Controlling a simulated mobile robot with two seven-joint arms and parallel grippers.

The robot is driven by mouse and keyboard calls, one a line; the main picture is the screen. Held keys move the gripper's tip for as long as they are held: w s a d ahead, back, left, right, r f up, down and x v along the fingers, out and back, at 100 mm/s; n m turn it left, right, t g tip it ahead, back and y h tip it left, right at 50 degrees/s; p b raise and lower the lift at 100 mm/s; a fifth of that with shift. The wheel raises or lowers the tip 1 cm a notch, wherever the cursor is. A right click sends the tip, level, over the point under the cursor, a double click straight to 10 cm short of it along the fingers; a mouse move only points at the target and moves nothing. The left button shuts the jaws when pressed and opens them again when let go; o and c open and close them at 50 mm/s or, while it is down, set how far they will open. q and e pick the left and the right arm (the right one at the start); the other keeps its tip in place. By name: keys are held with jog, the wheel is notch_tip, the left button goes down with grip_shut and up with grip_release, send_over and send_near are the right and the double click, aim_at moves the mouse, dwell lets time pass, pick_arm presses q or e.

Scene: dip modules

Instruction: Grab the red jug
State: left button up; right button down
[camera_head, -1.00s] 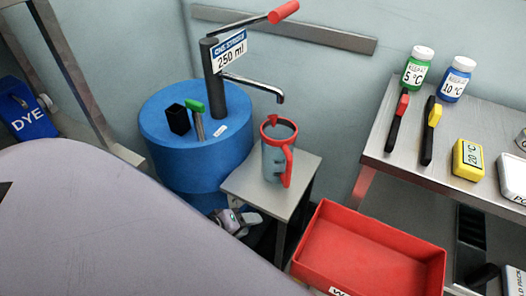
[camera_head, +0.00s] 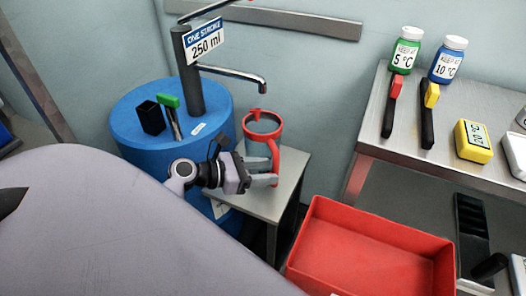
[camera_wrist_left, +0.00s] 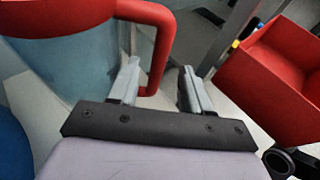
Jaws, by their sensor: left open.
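The red jug (camera_head: 264,124), with a red rim, red handle and grey see-through body, stands upright on a small grey stand under the pump spout. My left gripper (camera_head: 272,170) is at its lower front, beside the handle, and hides part of the body. In the left wrist view the open fingers (camera_wrist_left: 160,68) have the red handle (camera_wrist_left: 162,45) reaching down between them, close to the left finger. The jug's red rim (camera_wrist_left: 55,15) fills the top left there. My right gripper is not in view.
The small stand (camera_head: 285,165) is next to a blue drum (camera_head: 135,130) with a pump and its spout (camera_head: 232,73) above the jug. An empty red tray (camera_head: 365,250) lies to the right. A metal bench (camera_head: 385,150) holds bottles, black-handled tools and a yellow block.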

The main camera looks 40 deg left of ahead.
aim_at(275, 168)
pick_arm(q)
jog(key=x, duration=0.3)
jog(key=shift+w+d, duration=0.1)
jog(key=shift+w, duration=0.25)
grip_shut()
jog(key=shift+r, duration=0.1)
